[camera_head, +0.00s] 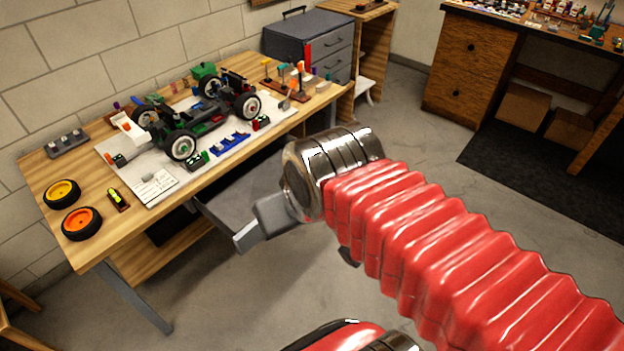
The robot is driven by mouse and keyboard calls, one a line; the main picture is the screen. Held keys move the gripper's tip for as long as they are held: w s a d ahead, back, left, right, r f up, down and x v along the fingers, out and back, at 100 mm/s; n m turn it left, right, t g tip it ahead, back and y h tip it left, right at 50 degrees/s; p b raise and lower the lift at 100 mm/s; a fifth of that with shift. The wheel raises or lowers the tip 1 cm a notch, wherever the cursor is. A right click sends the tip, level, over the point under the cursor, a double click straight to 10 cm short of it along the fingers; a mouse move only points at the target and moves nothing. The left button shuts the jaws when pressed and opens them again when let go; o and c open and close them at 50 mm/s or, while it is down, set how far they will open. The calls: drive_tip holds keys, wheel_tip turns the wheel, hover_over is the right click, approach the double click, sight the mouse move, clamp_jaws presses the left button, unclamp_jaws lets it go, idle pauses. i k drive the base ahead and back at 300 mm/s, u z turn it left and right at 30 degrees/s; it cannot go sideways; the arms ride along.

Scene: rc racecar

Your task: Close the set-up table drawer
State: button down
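The set-up table (75,245) is wooden and stands against the wall at left. Under its front edge a dark grey drawer (238,192) sticks out toward me, so it looks open. My arm and gripper hide its right part and some of its front. My gripper (248,235) is at the end of the red bellows arm, by the drawer's front in the picture. Only its grey finger side shows, with nothing seen held. I cannot tell whether it touches the drawer or whether its fingers are apart.
An RC car chassis (207,113) sits on a white mat (160,186). Two wheels (82,222) lie at the table's left end. A grey tool chest (290,36) stands at the far end. Concrete floor is clear between this table and the workbench (470,70) at right.

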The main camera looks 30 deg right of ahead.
sight(228, 202)
drive_tip(key=z, duration=0.05)
drive_tip(key=i, duration=1)
drive_tip(key=u, duration=0.05)
